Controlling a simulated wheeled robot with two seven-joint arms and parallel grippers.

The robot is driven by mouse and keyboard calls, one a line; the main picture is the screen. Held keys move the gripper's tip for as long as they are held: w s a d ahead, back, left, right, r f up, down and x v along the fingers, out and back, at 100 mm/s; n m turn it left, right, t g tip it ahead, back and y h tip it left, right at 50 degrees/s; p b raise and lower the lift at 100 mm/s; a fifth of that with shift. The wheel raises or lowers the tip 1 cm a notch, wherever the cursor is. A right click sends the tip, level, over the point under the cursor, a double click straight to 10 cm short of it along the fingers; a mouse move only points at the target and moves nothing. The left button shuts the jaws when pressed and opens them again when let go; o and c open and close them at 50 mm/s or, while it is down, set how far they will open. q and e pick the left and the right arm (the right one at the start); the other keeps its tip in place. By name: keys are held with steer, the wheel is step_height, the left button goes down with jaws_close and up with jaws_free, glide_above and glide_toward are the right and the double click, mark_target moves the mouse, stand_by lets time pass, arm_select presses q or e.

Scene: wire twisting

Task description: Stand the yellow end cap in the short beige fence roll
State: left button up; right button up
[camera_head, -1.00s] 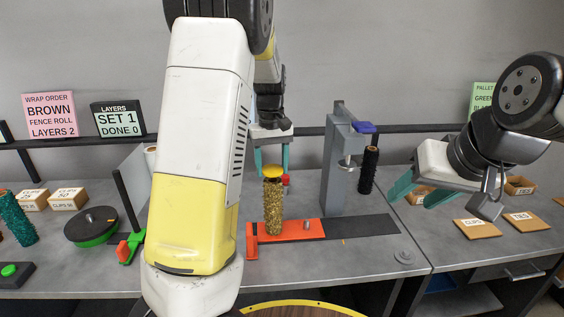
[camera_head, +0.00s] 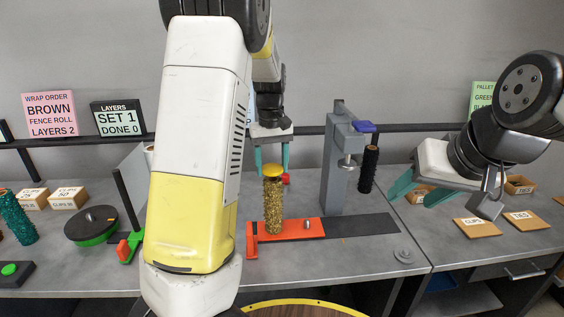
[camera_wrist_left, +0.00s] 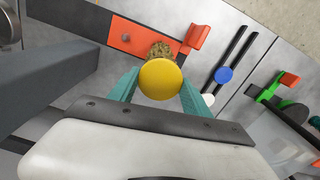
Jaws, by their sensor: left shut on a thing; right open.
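The short beige fence roll (camera_head: 273,207) stands upright on the orange fixture (camera_head: 295,230). The yellow end cap (camera_head: 272,170) is at the roll's top in the head view; whether it is seated or just above cannot be told. In the left wrist view the cap (camera_wrist_left: 161,79) covers most of the roll (camera_wrist_left: 161,49). My left gripper (camera_head: 272,160) is shut on the yellow end cap, with teal fingers on both sides of it. My right gripper (camera_head: 412,192) is open and empty over the right part of the bench.
A green turntable (camera_head: 92,226) and a teal roll (camera_head: 17,217) are at left. Brown cards (camera_head: 477,227) and small boxes lie at right. The front bench strip is clear.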

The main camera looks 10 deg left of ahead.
mark_target(272, 168)
arm_select(q)
steer(key=shift+f, duration=1.1)
steer(key=o, duration=1.4)
step_height(272, 168, up, 8)
steer(key=shift+f, duration=0.25)
steer(key=shift+r, duration=0.15)
